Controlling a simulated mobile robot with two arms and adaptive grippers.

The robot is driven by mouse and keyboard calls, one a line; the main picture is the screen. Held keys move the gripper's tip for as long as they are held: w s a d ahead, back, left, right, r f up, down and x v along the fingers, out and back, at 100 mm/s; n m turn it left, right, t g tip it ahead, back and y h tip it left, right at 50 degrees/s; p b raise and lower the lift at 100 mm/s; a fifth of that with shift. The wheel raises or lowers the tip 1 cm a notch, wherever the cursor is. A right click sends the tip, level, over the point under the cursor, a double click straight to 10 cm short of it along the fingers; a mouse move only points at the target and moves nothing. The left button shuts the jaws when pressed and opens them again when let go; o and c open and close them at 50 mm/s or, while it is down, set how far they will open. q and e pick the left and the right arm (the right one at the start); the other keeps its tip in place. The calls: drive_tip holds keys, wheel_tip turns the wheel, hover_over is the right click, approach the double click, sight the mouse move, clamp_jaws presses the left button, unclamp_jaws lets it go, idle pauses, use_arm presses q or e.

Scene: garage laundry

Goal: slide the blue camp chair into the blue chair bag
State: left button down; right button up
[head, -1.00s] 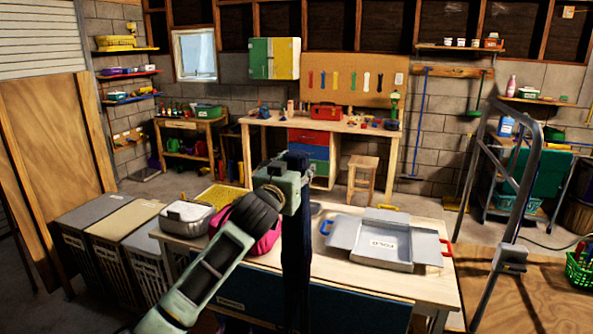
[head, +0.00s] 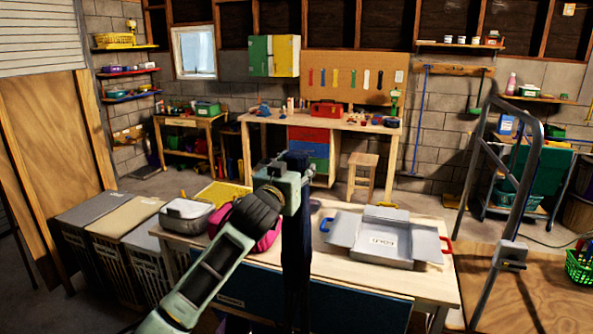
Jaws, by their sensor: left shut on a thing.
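My left gripper (head: 297,182) is shut on a long, narrow dark-blue bundle (head: 297,245), which looks like the folded blue camp chair. The bundle stands upright in front of the near table, with its top at the gripper. Its lower end runs out of the bottom of the picture. I cannot make out the blue chair bag as a separate thing. My right gripper is not in view.
Lidded hampers (head: 90,212) stand at left. A grey metal frame (head: 508,220) rises at right. A stool (head: 362,160) stands behind.

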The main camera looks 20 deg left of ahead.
use_arm(q)
drive_tip(key=shift+r, duration=0.3)
drive_tip(key=shift+f+b, duration=0.5)
drive_tip(key=shift+f, duration=0.5)
drive_tip(key=shift+f+b, duration=0.85)
drive_tip(key=shift+f, duration=0.5)
drive_tip(key=shift+f+b, duration=1)
drive_tip(key=shift+f, duration=0.55)
